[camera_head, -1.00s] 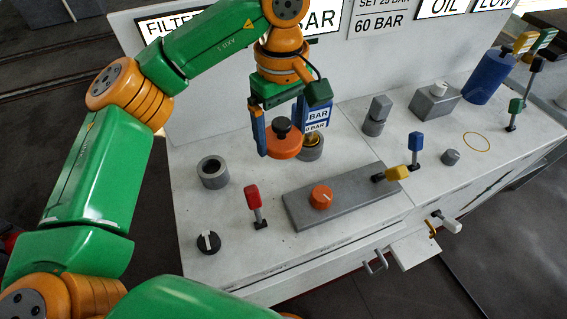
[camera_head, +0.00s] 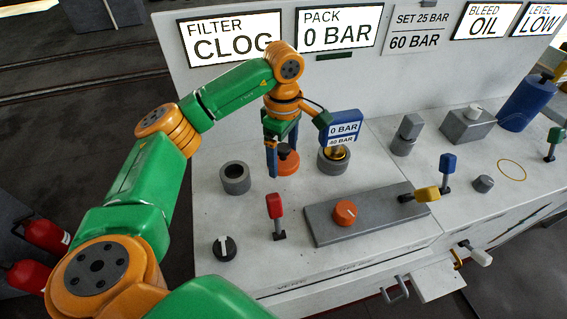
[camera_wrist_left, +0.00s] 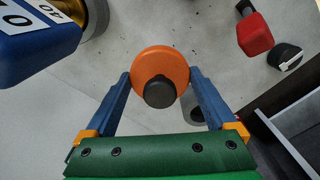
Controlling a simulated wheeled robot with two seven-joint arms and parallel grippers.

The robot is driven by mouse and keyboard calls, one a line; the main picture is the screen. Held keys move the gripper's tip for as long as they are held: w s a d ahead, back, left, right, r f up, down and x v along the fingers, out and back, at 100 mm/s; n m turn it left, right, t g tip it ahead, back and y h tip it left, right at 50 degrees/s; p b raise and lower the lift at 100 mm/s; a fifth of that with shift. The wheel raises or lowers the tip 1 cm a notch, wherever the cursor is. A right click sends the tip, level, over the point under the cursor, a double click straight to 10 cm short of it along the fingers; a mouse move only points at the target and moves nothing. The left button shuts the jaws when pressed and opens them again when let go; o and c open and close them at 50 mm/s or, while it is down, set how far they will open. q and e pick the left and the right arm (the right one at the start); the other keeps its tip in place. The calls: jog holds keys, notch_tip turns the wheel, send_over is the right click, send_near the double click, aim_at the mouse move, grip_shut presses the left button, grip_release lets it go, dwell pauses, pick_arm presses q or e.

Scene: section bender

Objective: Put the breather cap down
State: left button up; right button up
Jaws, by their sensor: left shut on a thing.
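The breather cap (camera_head: 288,164) is an orange disc with a black knob. It also shows in the left wrist view (camera_wrist_left: 172,62), between the two blue fingers. My left gripper (camera_head: 281,168) points down and is shut on the cap. The cap is low over the white bench top (camera_head: 215,225), between an open grey ring (camera_head: 235,187) on the left and the gauge's round grey base (camera_head: 333,166) on the right. I cannot tell whether it touches the bench. My right gripper is not in view.
A blue gauge (camera_head: 344,128) stands close right of the cap. A red lever (camera_head: 274,207) and black knob (camera_head: 224,248) stand nearer the front. A grey plate (camera_head: 375,215) has an orange knob (camera_head: 345,211). Bare bench lies left of the red lever.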

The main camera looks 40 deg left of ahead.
aim_at(283, 161)
pick_arm(q)
jog(key=f, duration=0.1)
jog(key=w+f, duration=0.1)
jog(key=f, duration=0.1)
jog(key=a+f+p, duration=0.1)
jog(key=shift+w+a+f, duration=0.1)
jog(key=shift+w+f, duration=0.2)
jog(key=shift+f, duration=0.45)
jog(key=shift+f, duration=0.1)
jog(key=shift+f+b, duration=0.15)
jog(key=shift+b, duration=0.15)
jog(key=o, duration=1.1)
jog(key=shift+c, duration=0.2)
notch_tip(283, 161, up, 13)
jog(key=shift+f, duration=0.2)
